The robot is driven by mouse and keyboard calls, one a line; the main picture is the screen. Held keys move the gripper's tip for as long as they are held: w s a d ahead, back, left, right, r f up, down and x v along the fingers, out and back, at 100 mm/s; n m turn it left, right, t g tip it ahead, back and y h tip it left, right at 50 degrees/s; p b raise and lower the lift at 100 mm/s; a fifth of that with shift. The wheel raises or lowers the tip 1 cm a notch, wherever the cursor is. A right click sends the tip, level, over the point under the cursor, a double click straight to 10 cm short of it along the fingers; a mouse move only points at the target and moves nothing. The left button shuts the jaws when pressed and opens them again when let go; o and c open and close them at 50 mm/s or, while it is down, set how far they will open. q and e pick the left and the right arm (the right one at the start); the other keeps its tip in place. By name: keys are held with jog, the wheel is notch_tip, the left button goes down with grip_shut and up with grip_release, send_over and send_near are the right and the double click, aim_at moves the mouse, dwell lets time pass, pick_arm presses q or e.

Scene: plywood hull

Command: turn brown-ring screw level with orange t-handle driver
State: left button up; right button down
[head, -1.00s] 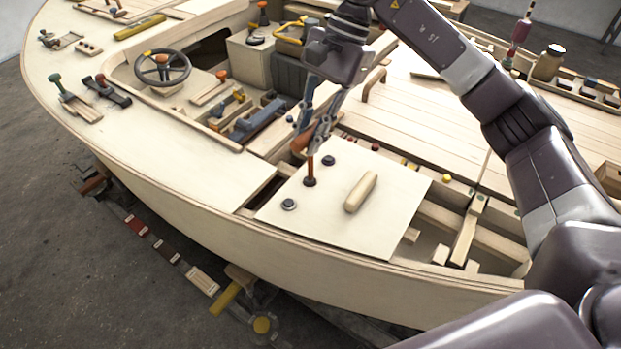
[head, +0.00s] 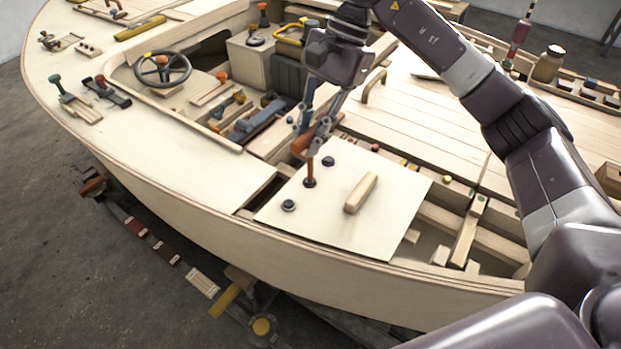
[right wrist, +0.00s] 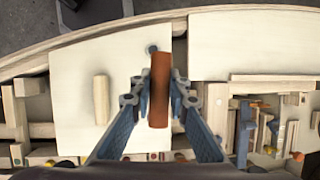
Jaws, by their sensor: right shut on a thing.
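My right gripper (head: 311,138) is shut on the orange handle of the t-handle driver (head: 302,143), above a pale plywood panel on the boat. The driver's shaft points down, and its tip meets the brown-ring screw (head: 309,183) in the panel. In the right wrist view the orange driver handle (right wrist: 160,90) lies between the two fingers (right wrist: 160,100) and hides the screw below. Two dark-ringed screws, one behind (head: 328,161) and one in front (head: 289,205), sit in the same panel. My left gripper is not in view.
A wooden grip block (head: 361,192) stands on the panel (head: 395,225), right of the driver. Open framed compartments lie to the right of the panel. A steering wheel (head: 163,69) and several tools sit to the left on the hull.

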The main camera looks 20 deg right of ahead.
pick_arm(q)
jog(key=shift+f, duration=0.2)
pick_arm(e)
jog(key=shift+f, duration=0.2)
jog(key=shift+f+m+b, duration=0.15)
jog(key=shift+m+b, duration=0.3)
jog(key=shift+m, duration=0.25)
jog(key=m+t+b, duration=0.1)
jog(key=m+t, duration=0.1)
jog(key=m, duration=0.1)
jog(key=shift+w+a+m, duration=0.1)
jog(key=shift+a+m, duration=0.05)
jog(key=shift+m, duration=0.25)
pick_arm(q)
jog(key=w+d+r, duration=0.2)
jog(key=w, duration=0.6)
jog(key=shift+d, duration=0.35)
pick_arm(e)
jog(key=shift+r+m, duration=0.2)
jog(key=shift+m, duration=0.1)
